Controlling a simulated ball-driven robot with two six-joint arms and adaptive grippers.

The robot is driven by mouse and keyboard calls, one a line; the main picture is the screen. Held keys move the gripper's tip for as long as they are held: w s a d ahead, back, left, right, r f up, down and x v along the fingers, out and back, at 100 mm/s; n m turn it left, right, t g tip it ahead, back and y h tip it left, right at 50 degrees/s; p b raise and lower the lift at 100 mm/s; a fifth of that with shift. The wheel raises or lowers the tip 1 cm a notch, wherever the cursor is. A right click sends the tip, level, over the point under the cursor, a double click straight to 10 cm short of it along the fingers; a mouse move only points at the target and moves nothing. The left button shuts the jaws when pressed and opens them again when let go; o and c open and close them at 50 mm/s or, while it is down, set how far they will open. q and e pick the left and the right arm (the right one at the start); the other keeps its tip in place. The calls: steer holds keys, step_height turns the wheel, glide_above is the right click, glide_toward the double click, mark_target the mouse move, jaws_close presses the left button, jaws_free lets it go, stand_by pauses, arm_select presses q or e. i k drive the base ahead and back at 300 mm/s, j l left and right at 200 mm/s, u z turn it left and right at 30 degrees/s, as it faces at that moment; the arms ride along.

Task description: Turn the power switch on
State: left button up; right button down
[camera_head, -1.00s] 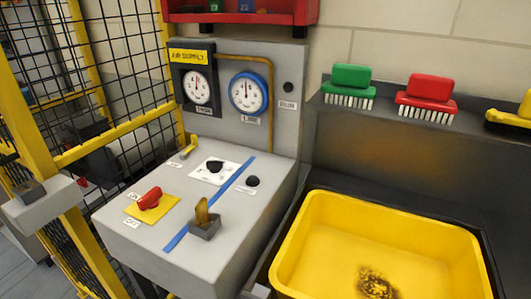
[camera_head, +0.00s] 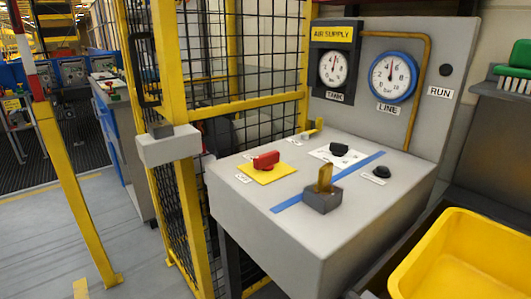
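The red rotary power switch (camera_head: 266,160) sits on a yellow plate (camera_head: 267,173) on the sloping top of the grey control box (camera_head: 290,228). Its handle lies roughly crosswise. Small white labels stand at the plate's left side, too small to read now, so I cannot tell which setting the handle is at. Neither of my grippers is in view.
A black knob (camera_head: 339,149), a black button (camera_head: 382,171) and a yellow key-like piece in a grey block (camera_head: 323,200) share the panel. Gauges (camera_head: 334,70) stand behind. A yellow-framed mesh fence (camera_head: 250,104) is left, a yellow tub (camera_head: 455,265) right. Floor is open at far left.

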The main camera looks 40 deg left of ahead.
mark_target(266, 162)
steer(key=k+u, duration=0.1)
steer(key=u, duration=1)
